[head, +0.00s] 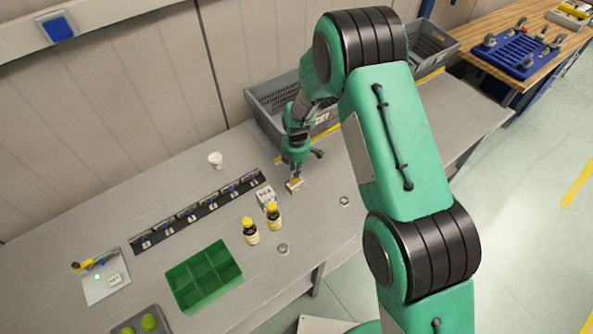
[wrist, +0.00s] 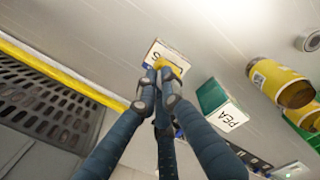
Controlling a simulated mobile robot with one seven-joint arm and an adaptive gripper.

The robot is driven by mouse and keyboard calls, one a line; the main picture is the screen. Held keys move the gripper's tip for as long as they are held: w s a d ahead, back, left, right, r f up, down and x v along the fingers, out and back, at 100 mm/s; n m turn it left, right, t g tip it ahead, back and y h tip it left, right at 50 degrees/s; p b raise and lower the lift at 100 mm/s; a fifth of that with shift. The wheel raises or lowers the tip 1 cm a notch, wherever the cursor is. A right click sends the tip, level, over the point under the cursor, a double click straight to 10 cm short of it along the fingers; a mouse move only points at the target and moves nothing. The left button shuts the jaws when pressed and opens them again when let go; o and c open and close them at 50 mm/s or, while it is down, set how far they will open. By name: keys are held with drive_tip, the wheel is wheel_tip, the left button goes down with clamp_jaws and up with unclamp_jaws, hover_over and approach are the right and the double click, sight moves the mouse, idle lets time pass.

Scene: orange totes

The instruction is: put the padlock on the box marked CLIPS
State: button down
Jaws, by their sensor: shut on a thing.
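My gripper (head: 294,176) is low over the grey bench, in front of the grey crate. In the wrist view its fingers (wrist: 160,82) are shut on a small yellow piece, which looks like the padlock (wrist: 170,67); the fingers hide part of it. Right at the fingertips is a small white box (wrist: 157,50) with dark lettering, of which only an S reads clearly. It also shows below my gripper in the head view (head: 295,186). I cannot tell whether the padlock rests on this box or is just above it.
A green and white box marked PEA (wrist: 226,115) stands close by, with yellow-capped bottles (head: 250,231) beyond it. The grey crate (head: 275,98) is behind my gripper. A green divided tray (head: 204,276) and a dark strip (head: 197,212) lie to the left. A white cup (head: 215,159) stands farther back.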

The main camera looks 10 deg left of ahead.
drive_tip(key=shift+f, duration=0.2)
drive_tip(key=c, duration=1.9)
unclamp_jaws()
drive_tip(key=shift+r, duration=0.25)
drive_tip(key=shift+s+r+b, duration=0.15)
drive_tip(key=shift+r+b, duration=0.55)
drive_tip(key=shift+r, duration=5.25)
drive_tip(key=shift+r, duration=0.1)
